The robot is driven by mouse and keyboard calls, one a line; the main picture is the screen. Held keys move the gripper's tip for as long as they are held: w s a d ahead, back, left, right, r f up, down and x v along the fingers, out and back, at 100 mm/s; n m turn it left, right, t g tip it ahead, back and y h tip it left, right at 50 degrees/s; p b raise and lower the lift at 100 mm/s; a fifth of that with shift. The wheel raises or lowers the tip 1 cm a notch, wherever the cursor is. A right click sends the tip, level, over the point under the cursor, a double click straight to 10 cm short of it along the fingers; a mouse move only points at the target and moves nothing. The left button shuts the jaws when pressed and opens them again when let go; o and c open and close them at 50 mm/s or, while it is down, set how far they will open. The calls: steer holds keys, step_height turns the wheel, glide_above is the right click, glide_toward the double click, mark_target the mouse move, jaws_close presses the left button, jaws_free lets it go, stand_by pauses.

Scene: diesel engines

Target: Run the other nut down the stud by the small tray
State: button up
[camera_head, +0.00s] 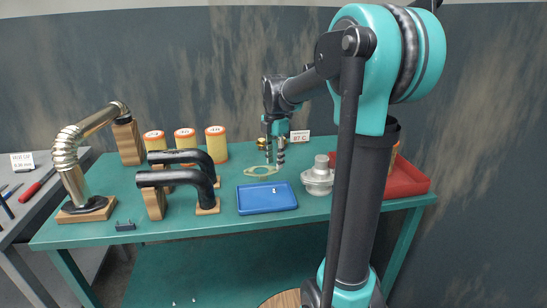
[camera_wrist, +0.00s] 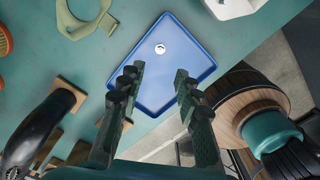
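The small blue tray (camera_head: 252,208) lies on the green bench near its front edge; it also shows in the wrist view (camera_wrist: 190,43). One small pale piece (camera_head: 273,190), perhaps a nut, lies in it; in the wrist view it looks round and whitish (camera_wrist: 160,48). My gripper (camera_head: 275,162) is above the bench behind the tray, pointing down. In the wrist view its two dark fingers (camera_wrist: 158,72) are apart with nothing between them. I cannot make out a stud or a nut on one in either view.
A flat yellowish gasket (camera_head: 261,172) lies behind the tray. Black pipes (camera_head: 180,177) on wooden blocks stand left, with several orange filters (camera_head: 185,140) behind. A pale metal housing (camera_head: 318,177) and a red tray (camera_head: 405,183) are right. A label card (camera_head: 300,137) stands behind.

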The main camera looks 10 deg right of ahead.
mark_target(275, 188)
steer(key=shift+f, duration=5.35)
steer(key=shift+c, duration=0.3)
jaws_close()
steer(key=shift+r, duration=0.1)
steer(key=shift+r, duration=2.4)
